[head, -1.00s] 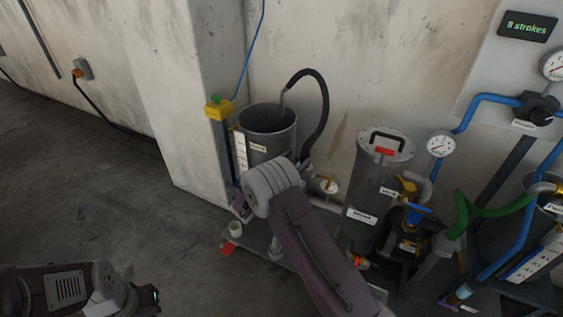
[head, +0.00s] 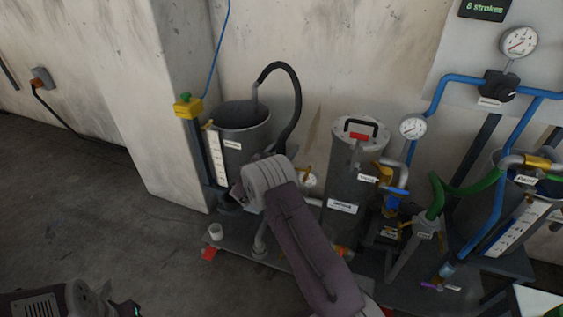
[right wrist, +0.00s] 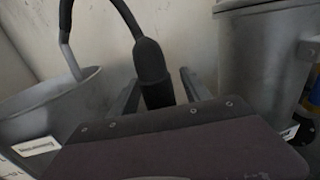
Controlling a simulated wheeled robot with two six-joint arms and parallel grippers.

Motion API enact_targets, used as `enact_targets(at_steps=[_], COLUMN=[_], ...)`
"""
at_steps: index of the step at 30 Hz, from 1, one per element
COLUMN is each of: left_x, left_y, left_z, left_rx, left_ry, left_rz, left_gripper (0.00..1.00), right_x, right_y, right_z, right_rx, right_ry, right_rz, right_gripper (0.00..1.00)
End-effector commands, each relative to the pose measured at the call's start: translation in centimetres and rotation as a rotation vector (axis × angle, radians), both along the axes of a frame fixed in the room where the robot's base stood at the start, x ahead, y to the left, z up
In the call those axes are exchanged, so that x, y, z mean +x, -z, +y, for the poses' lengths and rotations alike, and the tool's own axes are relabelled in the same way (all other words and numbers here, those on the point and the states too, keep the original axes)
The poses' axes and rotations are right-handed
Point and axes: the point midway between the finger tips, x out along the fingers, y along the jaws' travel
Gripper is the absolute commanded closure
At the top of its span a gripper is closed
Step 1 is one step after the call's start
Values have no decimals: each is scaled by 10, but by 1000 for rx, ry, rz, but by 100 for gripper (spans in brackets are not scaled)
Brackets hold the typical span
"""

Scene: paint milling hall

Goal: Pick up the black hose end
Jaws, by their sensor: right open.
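The black hose (head: 297,100) arches from a grey pipe in the open grey bucket (head: 262,133) and drops behind my right wrist. Its thick black end (right wrist: 151,62) hangs upright in the right wrist view. My right gripper (right wrist: 160,88) is open, with one finger on each side of the hose end. I cannot tell whether either finger touches it. The lower tip of the hose end is hidden behind my own wrist. In the head view the fingers are mostly hidden by the wrist. At the lower left only part of my left arm shows, with no fingers visible.
A lidded grey cylinder (head: 352,165) stands just right of the hose, and the bucket is close on its left. Gauges, blue pipes (head: 424,112) and a green hose (head: 470,190) crowd the right. A white pillar is behind left. The floor at left is clear.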

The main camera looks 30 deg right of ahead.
Motion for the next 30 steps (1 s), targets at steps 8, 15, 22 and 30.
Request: enact_targets(at_steps=[8, 15, 22, 30], left_x=[0, 0, 0, 0], left_y=[-1, -1, -1, 0], left_z=[0, 0, 0, 0], left_rx=[0, 0, 0, 0], left_ry=[0, 0, 0, 0], left_rz=[0, 0, 0, 0], left_gripper=[100, 100, 100, 100], right_x=[0, 0, 0, 0], right_y=[-1, 0, 0, 0], right_z=[0, 0, 0, 0], right_rx=[-1, -1, 0, 0], right_ry=[0, 0, 0, 0], right_rz=[1, 1, 0, 1], right_gripper=[66, 100, 100, 100])
